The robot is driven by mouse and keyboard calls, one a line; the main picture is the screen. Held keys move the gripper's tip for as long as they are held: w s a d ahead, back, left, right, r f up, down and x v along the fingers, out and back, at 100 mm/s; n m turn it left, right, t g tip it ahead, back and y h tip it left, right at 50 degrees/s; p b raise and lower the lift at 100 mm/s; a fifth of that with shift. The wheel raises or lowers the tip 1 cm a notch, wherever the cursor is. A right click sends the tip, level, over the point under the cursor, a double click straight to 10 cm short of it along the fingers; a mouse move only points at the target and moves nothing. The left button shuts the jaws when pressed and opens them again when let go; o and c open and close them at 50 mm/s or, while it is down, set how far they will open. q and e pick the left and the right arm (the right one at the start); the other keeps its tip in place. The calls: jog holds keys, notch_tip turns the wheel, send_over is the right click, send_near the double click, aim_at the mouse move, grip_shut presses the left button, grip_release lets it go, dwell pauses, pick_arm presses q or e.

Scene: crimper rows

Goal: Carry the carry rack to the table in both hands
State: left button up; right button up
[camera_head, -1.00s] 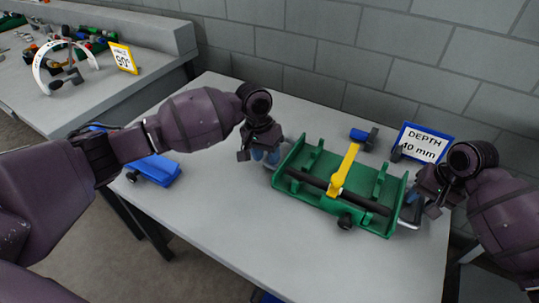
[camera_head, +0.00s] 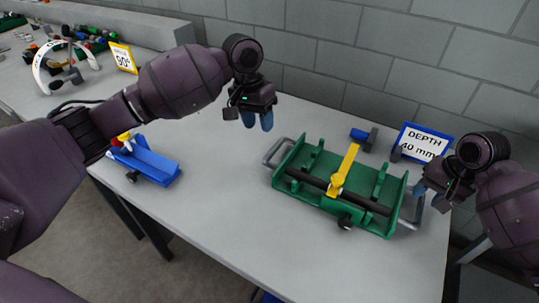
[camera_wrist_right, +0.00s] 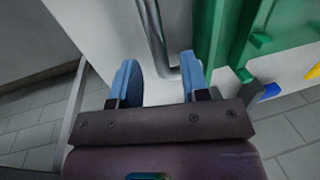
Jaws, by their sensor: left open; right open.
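The green carry rack (camera_head: 300,205) sits on the grey table (camera_head: 225,190), with a dark bar along it and a yellow lever across its middle. Grey handles stick out at both ends: the left handle (camera_head: 275,154), and the right handle, which shows in the right wrist view (camera_wrist_right: 153,35). My left gripper (camera_head: 258,122) is open and empty, raised above and behind the left handle, apart from it. My right gripper (camera_head: 422,202) is beside the rack's right end. In the right wrist view it (camera_wrist_right: 160,85) is open, with the handle's bend between or just beyond its fingertips.
A blue fixture (camera_head: 150,165) lies at the table's left edge. A small blue piece (camera_head: 360,135) and a sign reading "DEPTH 40 mm" (camera_head: 422,143) stand behind the rack, near the block wall (camera_head: 330,50). Another bench (camera_head: 80,85) with loose items is at upper left.

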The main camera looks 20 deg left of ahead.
notch_tip(320, 180, up, 9)
jog(key=d, duration=0.1)
jog(key=shift+s+d+r, duration=0.15)
jog(key=shift+s+d, duration=0.05)
jog(key=shift+d, duration=0.15)
dwell(0.4)
